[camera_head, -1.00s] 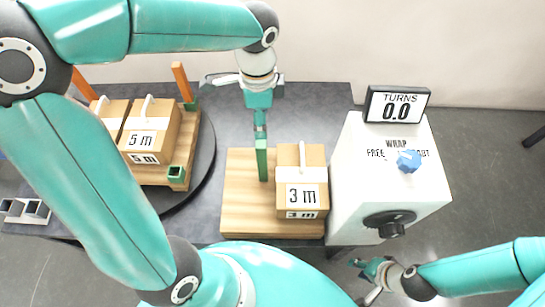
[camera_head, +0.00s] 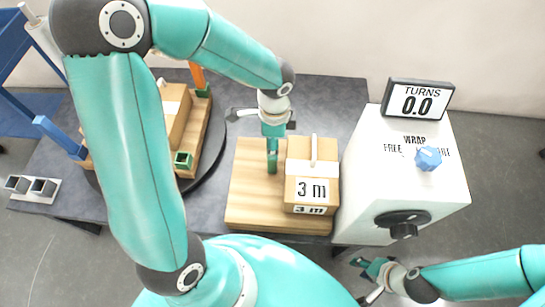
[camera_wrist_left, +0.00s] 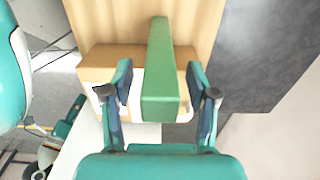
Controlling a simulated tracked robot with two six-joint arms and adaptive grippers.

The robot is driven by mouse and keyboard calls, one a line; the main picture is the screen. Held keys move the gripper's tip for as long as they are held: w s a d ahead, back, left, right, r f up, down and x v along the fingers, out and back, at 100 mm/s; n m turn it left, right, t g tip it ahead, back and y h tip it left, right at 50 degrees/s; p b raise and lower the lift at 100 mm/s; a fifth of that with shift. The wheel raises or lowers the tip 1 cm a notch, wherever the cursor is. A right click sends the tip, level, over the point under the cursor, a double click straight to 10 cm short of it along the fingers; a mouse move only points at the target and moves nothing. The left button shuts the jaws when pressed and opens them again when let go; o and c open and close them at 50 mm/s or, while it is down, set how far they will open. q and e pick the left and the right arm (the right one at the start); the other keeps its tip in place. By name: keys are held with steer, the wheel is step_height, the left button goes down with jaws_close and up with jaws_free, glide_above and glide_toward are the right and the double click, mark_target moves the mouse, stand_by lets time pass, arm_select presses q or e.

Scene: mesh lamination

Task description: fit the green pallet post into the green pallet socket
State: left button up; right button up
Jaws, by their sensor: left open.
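The green pallet post (camera_head: 272,164) stands upright on the near wooden pallet (camera_head: 257,217), left of the 3 m box. My left gripper (camera_head: 272,148) is above it, pointing down. In the left wrist view the post (camera_wrist_left: 160,75) lies between the two fingers of the left gripper (camera_wrist_left: 160,92), with a visible gap on each side; the jaws are open. The green pallet socket (camera_head: 183,160) is a hollow square at the near corner of the pallet on the dark turntable, to the left. My right gripper (camera_head: 368,268) is low at the front right, apart from everything; its opening is unclear.
The 3 m box (camera_head: 312,170) stands close right of the post. The white wrap machine (camera_head: 375,165) with its TURNS display (camera_head: 417,100) is further right. My left arm partly hides the turntable load. An orange post (camera_head: 197,77) stands at the back. Bare tabletop lies between the pallets.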

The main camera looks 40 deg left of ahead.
arm_select(q)
step_height(320, 180, down, 2)
steer(key=shift+f, duration=0.1)
jaws_close()
stand_by(0.4)
